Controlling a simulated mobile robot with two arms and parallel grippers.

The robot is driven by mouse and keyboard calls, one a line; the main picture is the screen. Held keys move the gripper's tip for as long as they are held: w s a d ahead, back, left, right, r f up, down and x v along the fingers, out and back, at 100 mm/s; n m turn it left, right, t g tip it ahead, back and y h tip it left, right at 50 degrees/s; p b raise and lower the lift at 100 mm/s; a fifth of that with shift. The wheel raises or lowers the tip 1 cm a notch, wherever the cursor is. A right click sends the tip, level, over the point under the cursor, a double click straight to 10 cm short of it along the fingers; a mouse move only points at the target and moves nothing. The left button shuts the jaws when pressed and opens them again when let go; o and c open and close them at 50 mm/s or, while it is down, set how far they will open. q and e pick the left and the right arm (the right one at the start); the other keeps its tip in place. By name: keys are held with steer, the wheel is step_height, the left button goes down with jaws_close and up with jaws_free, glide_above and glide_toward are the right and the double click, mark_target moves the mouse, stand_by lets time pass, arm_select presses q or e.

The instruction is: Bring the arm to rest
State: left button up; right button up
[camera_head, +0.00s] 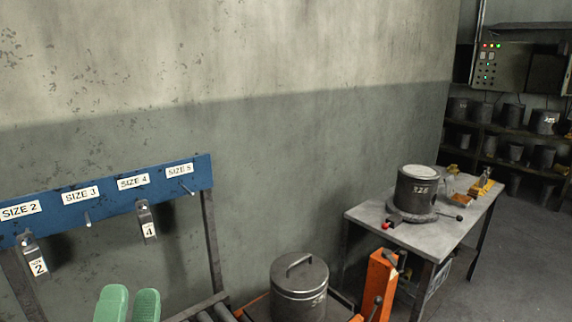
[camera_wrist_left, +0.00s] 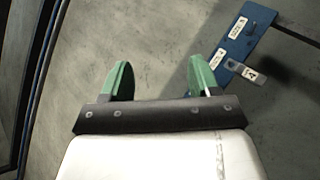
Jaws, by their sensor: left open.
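My left gripper (camera_head: 130,305) shows at the bottom left of the head view as two green fingers, in front of the lower part of the blue rack. In the left wrist view its two green fingers (camera_wrist_left: 161,80) stand apart with nothing between them. It is open and empty, and apart from the rack and wall. My right gripper is not in view.
A blue rack board (camera_head: 105,200) carries size labels and pegs; tags "2" (camera_head: 38,262) and "4" (camera_head: 148,222) hang there. A lidded metal pot (camera_head: 299,290) stands at the bottom centre. A grey table (camera_head: 462,215) bears another canister (camera_head: 416,190). Floor at right is clear.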

arm_select(q)
steer(key=s+d+f+m+g+h, duration=0.2)
steer(key=d+f+m+g+h, duration=0.2)
steer(key=f+m+g, duration=0.45)
steer(key=s+d+f+m+g+h, duration=0.35)
steer(key=f+m+g+h, duration=0.2)
steer(key=f+m, duration=0.6)
steer(key=s+a+f+m+g+y, duration=0.3)
steer(key=s+a+f+g+y, duration=0.5)
steer(key=s+f, duration=0.35)
step_height(320, 180, down, 29)
steer(key=d+g+b, duration=0.1)
steer(key=g+b, duration=0.1)
steer(key=b, duration=0.2)
steer(key=s+a+f+g+b, duration=0.1)
steer(key=s+a+f+b, duration=0.1)
steer(key=s+f, duration=1.4)
step_height(320, 180, down, 4)
steer(key=shift+s+a+r+m+b, duration=0.2)
steer(key=shift+a+m+b, duration=0.15)
steer(key=shift+b, duration=0.2)
